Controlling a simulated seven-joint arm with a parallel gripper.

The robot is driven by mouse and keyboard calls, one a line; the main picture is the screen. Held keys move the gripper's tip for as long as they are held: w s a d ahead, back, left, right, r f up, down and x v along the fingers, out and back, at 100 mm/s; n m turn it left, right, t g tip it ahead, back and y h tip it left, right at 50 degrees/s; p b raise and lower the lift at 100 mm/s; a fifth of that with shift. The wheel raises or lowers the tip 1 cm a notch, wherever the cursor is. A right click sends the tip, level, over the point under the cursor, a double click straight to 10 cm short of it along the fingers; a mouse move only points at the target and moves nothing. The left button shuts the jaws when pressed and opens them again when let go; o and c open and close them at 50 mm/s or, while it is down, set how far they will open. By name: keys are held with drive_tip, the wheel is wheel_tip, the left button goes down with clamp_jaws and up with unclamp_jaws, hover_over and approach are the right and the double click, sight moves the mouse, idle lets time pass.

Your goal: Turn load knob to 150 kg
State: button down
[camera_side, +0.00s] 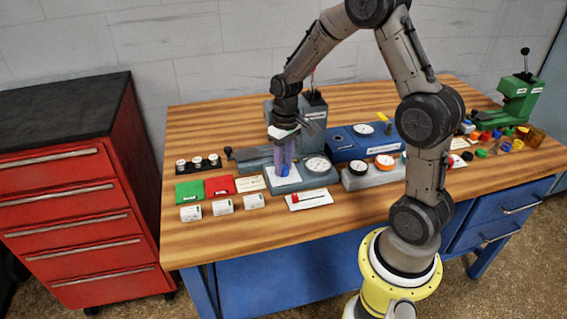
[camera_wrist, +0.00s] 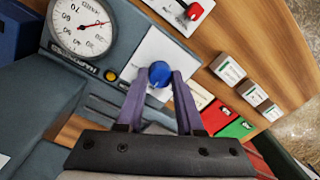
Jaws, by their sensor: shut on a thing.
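A round blue knob (camera_wrist: 159,72) sits on a white plate (camera_wrist: 166,45) on the grey machine; its scale marks and pointer cannot be read. My gripper (camera_wrist: 158,80) points down at it, with its two purple fingers shut on the knob's sides. In the side view my gripper (camera_side: 284,170) stands over the front of the grey machine (camera_side: 299,185), and the blue knob (camera_side: 285,171) shows low between the fingers. A white dial gauge (camera_wrist: 80,25) with a red needle is beside the plate; in the side view this gauge (camera_side: 318,164) is right of my gripper.
Green (camera_side: 189,191) and red (camera_side: 220,186) cases and several small white boxes (camera_side: 223,207) lie left of the machine. A blue instrument (camera_side: 355,142) stands right behind. The table's front left is clear.

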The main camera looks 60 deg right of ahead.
sight(286, 167)
drive_tip(key=m, duration=0.5)
drive_tip(key=shift+r+m, duration=0.15)
drive_tip(key=shift+m, duration=0.15)
drive_tip(key=m, duration=0.5)
drive_tip(key=shift+m, duration=0.3)
drive_tip(key=c, duration=0.5)
unclamp_jaws()
drive_tip(key=shift+c, duration=0.2)
wheel_tip(286, 167, up, 14)
drive_tip(key=shift+s, duration=0.3)
